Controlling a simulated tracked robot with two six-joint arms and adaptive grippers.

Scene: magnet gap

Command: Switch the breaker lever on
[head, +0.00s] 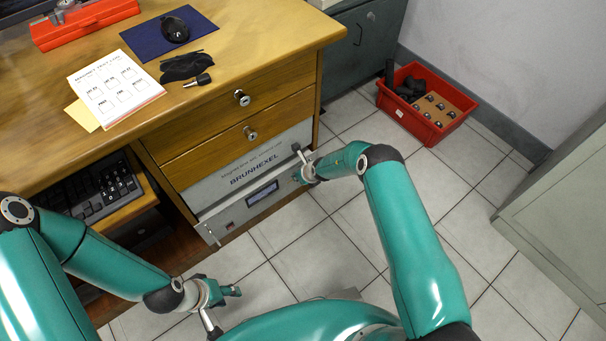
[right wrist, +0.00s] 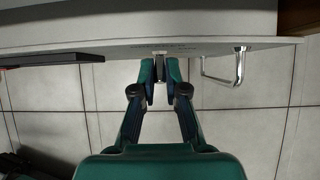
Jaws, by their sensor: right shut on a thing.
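The grey-white BRUNHEXEL unit (head: 220,190) sits under the desk drawers; its front panel carries a small dark display (head: 262,193). My right gripper (head: 303,174) is at the right end of that panel. In the right wrist view, my right gripper (right wrist: 160,77) is shut on a small pale lever (right wrist: 160,60) at the panel's edge. The fingers hide most of the lever, so its on or off position cannot be told. My left gripper (head: 224,308) is open and empty, low above the floor, away from the unit.
A metal handle (right wrist: 238,68) stands just right of my right fingers in the right wrist view. A red crate (head: 425,128) stands on the floor. Open tiles lie between.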

